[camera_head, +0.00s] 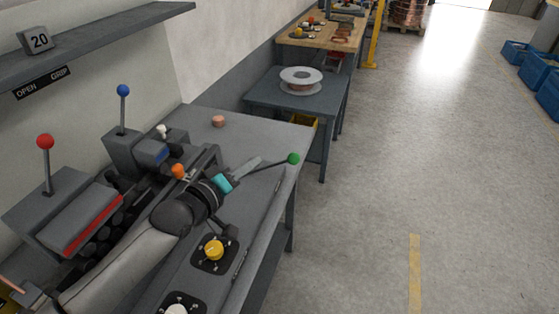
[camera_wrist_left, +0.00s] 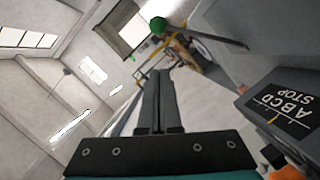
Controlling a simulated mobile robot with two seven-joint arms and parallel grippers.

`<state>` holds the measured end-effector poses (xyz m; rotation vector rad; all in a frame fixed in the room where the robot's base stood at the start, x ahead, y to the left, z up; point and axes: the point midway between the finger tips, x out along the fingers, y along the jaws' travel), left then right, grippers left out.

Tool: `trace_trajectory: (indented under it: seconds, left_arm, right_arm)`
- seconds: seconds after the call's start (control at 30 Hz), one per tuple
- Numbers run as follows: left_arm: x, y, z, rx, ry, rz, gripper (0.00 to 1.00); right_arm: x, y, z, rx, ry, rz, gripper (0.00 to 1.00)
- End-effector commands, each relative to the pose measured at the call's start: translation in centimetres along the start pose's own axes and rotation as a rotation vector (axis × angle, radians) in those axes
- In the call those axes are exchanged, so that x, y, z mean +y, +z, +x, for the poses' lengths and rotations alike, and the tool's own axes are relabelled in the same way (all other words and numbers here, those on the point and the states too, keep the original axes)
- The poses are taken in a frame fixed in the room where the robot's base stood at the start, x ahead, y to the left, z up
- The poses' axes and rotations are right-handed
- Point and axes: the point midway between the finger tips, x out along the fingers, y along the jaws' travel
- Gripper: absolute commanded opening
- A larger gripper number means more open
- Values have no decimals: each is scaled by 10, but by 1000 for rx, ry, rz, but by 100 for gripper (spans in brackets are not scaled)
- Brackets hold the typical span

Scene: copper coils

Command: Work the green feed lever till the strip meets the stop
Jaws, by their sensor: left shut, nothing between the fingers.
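The green knob (camera_head: 293,158) of the feed lever sticks out over the right edge of the bench, on a dark rod. My left gripper (camera_head: 258,162) is shut and empty, its fingertips a little left of the knob. In the left wrist view the shut fingers (camera_wrist_left: 158,75) point past the green knob (camera_wrist_left: 158,25), which shows beyond their tips. A gap appears between them, but its depth is hard to judge. A plate marked ABCD STOP (camera_wrist_left: 284,108) shows at the right there. I cannot clearly make out the strip or its stop. My right gripper is not in view.
A red-knobbed lever (camera_head: 45,142), a blue-knobbed lever (camera_head: 123,90), an orange knob (camera_head: 178,171) and a yellow dial (camera_head: 214,250) stand around my left arm. A small copper piece (camera_head: 218,121) lies at the back. The floor right of the bench is open.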

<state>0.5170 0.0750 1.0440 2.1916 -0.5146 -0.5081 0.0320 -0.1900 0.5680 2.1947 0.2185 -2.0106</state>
Motion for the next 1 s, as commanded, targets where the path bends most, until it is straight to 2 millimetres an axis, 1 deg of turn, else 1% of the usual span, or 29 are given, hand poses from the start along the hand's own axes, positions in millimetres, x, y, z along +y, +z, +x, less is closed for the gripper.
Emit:
trace_trajectory:
  seconds: [0.03, 0.1, 0.37, 0.5, 0.7, 1.0]
  left_arm:
    - [0, -1, 9, 2, 2, 1, 0]
    - [0, 0, 21, 1, 2, 0, 0]
    - [0, 0, 60, 1, 1, 2, 0]
    - [0, 15, 74, -2, 1, -1, 0]
    - [0, 26, 86, 0, 1, -1, 0]
    - [0, 28, 88, 0, 0, 1, 0]
  right_arm:
    - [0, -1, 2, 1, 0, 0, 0]
    - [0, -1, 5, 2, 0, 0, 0]
    - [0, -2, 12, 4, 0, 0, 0]
    - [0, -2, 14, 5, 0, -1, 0]
    - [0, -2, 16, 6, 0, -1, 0]
    - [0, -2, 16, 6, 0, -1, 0]
